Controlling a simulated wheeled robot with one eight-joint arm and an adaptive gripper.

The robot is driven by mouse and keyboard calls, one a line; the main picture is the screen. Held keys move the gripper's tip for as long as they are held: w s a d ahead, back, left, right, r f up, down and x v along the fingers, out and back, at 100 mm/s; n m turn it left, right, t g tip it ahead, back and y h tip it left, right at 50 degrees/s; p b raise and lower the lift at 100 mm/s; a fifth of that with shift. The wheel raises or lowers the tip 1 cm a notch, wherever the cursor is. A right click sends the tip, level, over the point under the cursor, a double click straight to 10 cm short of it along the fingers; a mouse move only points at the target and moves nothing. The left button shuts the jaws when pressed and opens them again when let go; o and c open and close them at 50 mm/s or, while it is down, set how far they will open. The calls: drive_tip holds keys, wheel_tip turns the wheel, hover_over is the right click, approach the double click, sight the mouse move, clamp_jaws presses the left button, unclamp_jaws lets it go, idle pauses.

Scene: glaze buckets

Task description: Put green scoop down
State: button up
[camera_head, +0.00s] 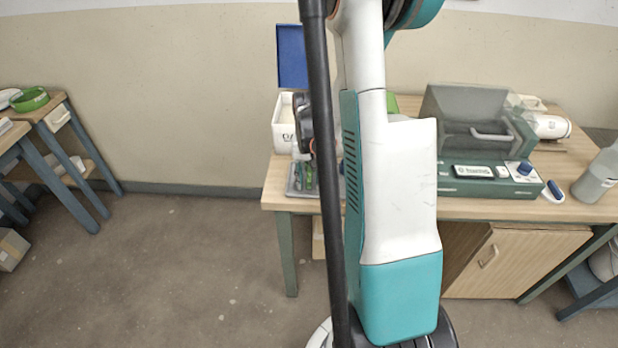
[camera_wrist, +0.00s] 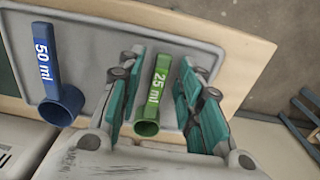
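The green scoop (camera_wrist: 153,95), marked "25 ml", lies on a grey tray (camera_wrist: 100,32) in the wrist view. Its round cup is toward the bottom of that view and its handle points up. My gripper (camera_wrist: 161,62) is open, with one teal finger on each side of the scoop and a visible gap on both sides. A blue scoop (camera_wrist: 52,78), marked "50 ml", lies on the tray to the left. In the head view the tray (camera_head: 297,190) is at the table's front left, and my arm hides much of that area.
A white box (camera_head: 284,128) with a blue lid (camera_head: 291,57) stands behind the tray. A green machine with a clear cover (camera_head: 470,120) stands right on the wooden table (camera_head: 470,207). A grey bottle (camera_head: 597,177) is at the far right. Open floor lies to the left.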

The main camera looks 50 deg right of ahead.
wheel_tip(320, 180, up, 12)
drive_tip(key=p, duration=0.4)
drive_tip(key=shift+r+p, duration=0.15)
drive_tip(key=shift+p, duration=0.2)
